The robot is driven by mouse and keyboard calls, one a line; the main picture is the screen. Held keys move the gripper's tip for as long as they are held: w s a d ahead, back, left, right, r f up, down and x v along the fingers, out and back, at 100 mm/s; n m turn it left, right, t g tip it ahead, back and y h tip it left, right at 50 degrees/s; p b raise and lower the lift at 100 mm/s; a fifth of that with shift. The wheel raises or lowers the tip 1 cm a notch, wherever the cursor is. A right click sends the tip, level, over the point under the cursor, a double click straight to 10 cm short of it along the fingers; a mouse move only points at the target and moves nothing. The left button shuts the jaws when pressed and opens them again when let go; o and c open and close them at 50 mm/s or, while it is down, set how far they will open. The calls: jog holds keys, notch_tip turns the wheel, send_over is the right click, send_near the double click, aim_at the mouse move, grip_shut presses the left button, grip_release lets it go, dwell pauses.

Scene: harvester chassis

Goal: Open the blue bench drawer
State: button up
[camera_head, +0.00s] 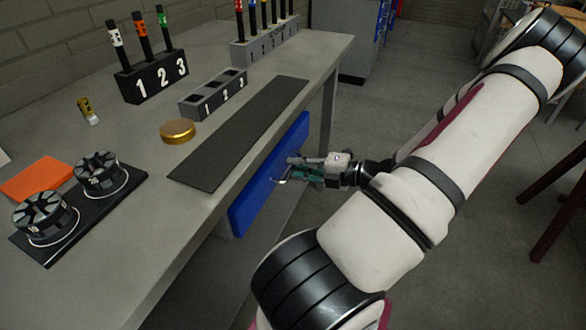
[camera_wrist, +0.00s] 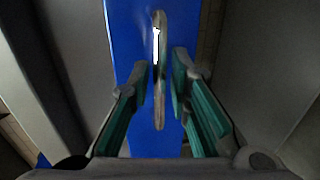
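The blue bench drawer (camera_head: 268,178) is a long blue front under the bench's front edge, and it looks closed or nearly so. It also fills the middle of the wrist view (camera_wrist: 128,50). Its metal bar handle (camera_wrist: 159,75) stands out between my fingers in the wrist view. My gripper (camera_head: 290,172) is at the drawer front, with its fingers pointing at it. In the wrist view, my gripper (camera_wrist: 161,95) is open, one green-padded finger on each side of the handle, with gaps showing. Whether the fingertips touch the drawer is unclear.
The grey bench (camera_head: 150,265) carries a dark mat (camera_head: 240,135), a round brass tin (camera_head: 178,131), a numbered block of markers (camera_head: 153,78) and a black plate with two dark round parts (camera_head: 97,172). Floor (camera_head: 370,120) is open right of the drawer.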

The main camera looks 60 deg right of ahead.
jog(key=shift+w+f, duration=0.1)
jog(key=shift+w, duration=0.4)
grip_shut()
jog(key=f+p+v, duration=0.2)
jog(key=p+v, duration=0.4)
jog(key=v, duration=0.7)
jog(key=s+f+p+v, duration=0.1)
jog(key=f+p+v, duration=0.2)
jog(key=v, duration=1)
jog(key=p, duration=0.3)
jog(key=shift+s+d+f, duration=0.15)
jog(key=shift+d+f, duration=0.05)
jog(key=shift+d, duration=0.1)
